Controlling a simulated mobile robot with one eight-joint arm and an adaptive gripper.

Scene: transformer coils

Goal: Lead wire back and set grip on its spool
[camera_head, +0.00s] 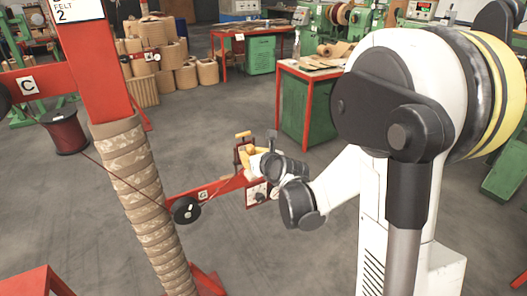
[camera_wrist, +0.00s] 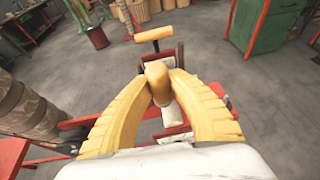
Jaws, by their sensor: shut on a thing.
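My gripper (camera_wrist: 160,98) is shut on a yellow cylindrical grip (camera_wrist: 157,74) in the wrist view. My gripper also shows in the head view (camera_head: 254,158), at the end of a red arm marked G. A yellow T-shaped handle (camera_wrist: 155,34) stands just beyond the held grip, apart from my fingers. A dark red wire spool (camera_head: 65,132) hangs at the left under the red arm marked C. A thin reddish wire (camera_head: 97,160) runs from it down past the wrapped column toward a black wheel (camera_head: 186,210). The wire's far end is hard to make out.
The tan-wrapped column (camera_head: 145,205) stands between the spool and my gripper. A green and red workbench (camera_head: 305,105) stands behind my gripper. Brown rolls (camera_head: 155,55) are stacked at the back. Grey floor (camera_head: 215,120) is clear between them.

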